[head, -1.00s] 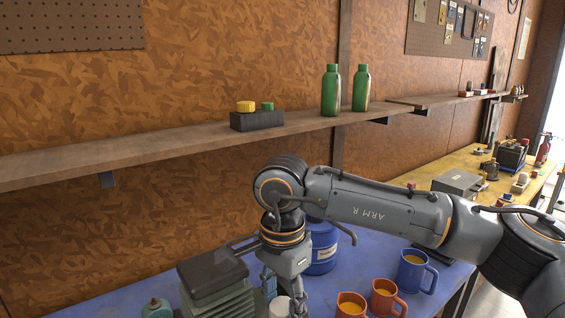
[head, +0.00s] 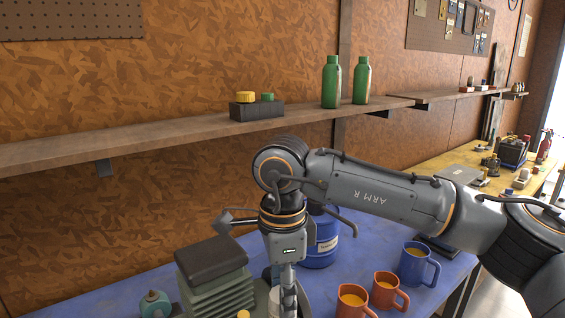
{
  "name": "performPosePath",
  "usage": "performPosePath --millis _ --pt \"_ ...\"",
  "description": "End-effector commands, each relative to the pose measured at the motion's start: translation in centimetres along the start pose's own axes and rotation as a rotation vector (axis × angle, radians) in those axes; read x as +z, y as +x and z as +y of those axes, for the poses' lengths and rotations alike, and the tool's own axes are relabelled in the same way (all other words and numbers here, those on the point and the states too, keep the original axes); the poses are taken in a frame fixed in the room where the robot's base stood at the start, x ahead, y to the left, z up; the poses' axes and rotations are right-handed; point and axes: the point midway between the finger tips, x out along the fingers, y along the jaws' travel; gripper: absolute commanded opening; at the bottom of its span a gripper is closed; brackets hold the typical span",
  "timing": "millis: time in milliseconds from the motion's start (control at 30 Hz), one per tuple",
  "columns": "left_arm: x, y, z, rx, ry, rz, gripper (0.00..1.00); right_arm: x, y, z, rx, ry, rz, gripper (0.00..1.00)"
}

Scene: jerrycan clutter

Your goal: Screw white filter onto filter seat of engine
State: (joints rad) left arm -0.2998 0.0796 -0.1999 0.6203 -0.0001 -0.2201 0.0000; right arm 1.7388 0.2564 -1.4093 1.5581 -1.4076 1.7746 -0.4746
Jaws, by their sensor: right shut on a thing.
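My right gripper (head: 287,308) points straight down at the bottom edge, beside the engine. It is shut on the white filter (head: 289,300), of which only a small pale part shows between the fingers. The engine (head: 222,290) is a grey-green finned block with a dark top cover, just left of the gripper. The filter seat is hidden behind the gripper or below the picture edge, so I cannot tell whether the filter touches it. My left gripper is not in view.
A blue drum (head: 322,244) stands close behind the gripper. Two orange jugs (head: 352,299) (head: 386,290) and a blue jug (head: 414,264) stand to the right. A teal can (head: 154,304) is at left. A wall shelf (head: 190,131) with green bottles (head: 331,82) runs behind my arm.

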Motion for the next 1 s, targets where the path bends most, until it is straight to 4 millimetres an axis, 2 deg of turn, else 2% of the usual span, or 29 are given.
performPosePath --millis 100,300,733,1000 --pt "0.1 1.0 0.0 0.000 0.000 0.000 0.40 0.0 0.5 0.0 0.003 0.126 0.001 0.12" --pt "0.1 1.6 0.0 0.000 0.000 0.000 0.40 0.0 0.3 0.0 0.002 0.294 0.001 0.12" --pt "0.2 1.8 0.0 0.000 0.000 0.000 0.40 0.0 0.3 0.1 0.003 0.350 0.002 0.12" --pt "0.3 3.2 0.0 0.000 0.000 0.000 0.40 0.0 0.4 0.1 0.003 0.636 0.002 0.12"
